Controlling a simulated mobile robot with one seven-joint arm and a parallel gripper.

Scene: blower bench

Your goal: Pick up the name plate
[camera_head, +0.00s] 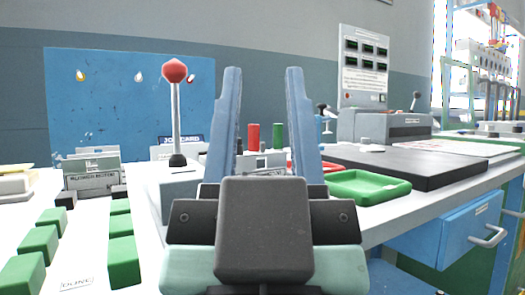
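My gripper (263,72) is in the middle of the view, its two blue-grey fingers pointing up and wide apart. It is open, with nothing visible held between the fingers. A small grey plate with dark lettering, apparently "BLOWER MOTOR" (93,181), stands on the white bench to the left, apart from the gripper. It looks like a name plate, but I cannot be sure it is the one named. My gripper body hides part of the bench behind it.
Several green blocks (123,262) stand at the front left, near a "DONE" label (76,284). A red-knobbed lever (174,72) rises left of my gripper. A green tray (368,187) and a dark board (425,167) lie to the right. A blue drawer (462,231) hangs below.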

